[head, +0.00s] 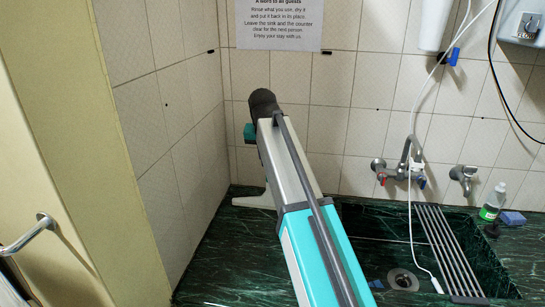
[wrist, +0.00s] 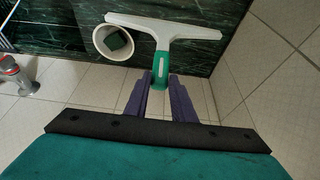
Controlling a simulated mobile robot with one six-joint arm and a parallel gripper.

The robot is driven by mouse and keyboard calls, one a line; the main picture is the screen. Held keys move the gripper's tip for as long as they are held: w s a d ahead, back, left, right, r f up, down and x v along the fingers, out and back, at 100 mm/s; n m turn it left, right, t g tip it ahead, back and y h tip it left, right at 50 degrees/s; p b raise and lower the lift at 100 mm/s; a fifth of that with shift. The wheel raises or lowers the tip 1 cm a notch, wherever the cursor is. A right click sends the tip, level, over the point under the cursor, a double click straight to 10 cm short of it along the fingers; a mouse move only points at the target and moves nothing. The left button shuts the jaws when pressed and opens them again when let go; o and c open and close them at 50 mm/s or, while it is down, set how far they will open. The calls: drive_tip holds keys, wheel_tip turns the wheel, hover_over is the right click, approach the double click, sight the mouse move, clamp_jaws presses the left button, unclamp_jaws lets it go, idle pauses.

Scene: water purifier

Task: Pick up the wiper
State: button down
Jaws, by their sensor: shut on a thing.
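The wiper (wrist: 165,30) has a white T-shaped head and a green handle. In the wrist view it is at top centre. My gripper (wrist: 160,80) has its two purple fingers closed on either side of the green handle, with the head beyond the fingertips. In the head view, part of the wiper's white head (head: 255,201) shows beside my arm, over the dark green counter near the left corner. My arm hides the handle and the fingers there. I cannot tell whether the wiper touches the counter.
A white cup (wrist: 99,40) holding a dark green block is close beside the wiper head. Tiled walls meet at the left corner. The sink with a rack (head: 447,250), taps (head: 400,172), a soap bottle (head: 493,203) and a blue sponge (head: 512,218) are to the right.

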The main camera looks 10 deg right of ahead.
drive_tip(key=shift+s+a, duration=0.2)
drive_tip(key=shift+s, duration=0.45)
drive_tip(key=shift+s+a, duration=0.2)
drive_tip(key=shift+s, duration=0.4)
drive_tip(key=c, duration=2.3)
unclamp_jaws()
drive_tip(key=shift+c, duration=0.7)
